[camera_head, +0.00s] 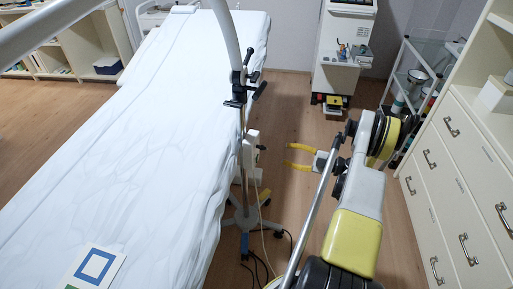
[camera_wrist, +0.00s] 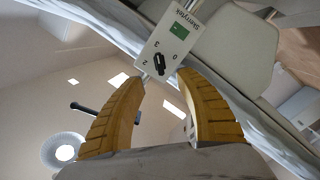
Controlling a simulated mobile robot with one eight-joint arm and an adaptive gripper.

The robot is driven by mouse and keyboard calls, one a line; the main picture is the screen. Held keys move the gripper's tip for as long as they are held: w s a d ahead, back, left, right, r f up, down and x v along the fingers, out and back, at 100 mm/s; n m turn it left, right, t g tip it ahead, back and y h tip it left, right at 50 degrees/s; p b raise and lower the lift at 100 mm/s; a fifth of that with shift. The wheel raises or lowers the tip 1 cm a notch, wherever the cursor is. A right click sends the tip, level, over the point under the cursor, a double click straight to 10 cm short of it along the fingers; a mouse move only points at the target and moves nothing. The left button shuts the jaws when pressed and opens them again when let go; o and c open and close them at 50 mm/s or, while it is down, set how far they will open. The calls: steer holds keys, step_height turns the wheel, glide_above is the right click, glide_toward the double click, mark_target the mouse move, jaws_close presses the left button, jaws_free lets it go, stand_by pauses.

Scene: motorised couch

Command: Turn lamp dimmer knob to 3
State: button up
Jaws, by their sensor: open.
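A pale control box (camera_wrist: 198,37) with a green display shows tilted at the top of the wrist view. Its dark dimmer knob (camera_wrist: 160,64) has small numbers around it, and I cannot surely tell which one it points at. In the head view the box (camera_head: 252,147) sits on the lamp pole beside the couch, with a small dark knob facing right. My gripper (camera_head: 290,157) has yellow fingers, spread and empty, to the right of the box and apart from it. In the wrist view my gripper (camera_wrist: 161,80) has its fingertips on either side below the knob.
The sheeted couch (camera_head: 130,120) fills the left. The lamp pole stands on a wheeled base (camera_head: 245,218) with cables on the floor. A drawer cabinet (camera_head: 455,190) and a shelf trolley (camera_head: 412,75) stand at the right. A white machine (camera_head: 343,40) stands at the back.

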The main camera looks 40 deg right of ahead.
mark_target(267, 149)
steer(key=x, duration=1)
steer(key=shift+a, duration=0.1)
jaws_close()
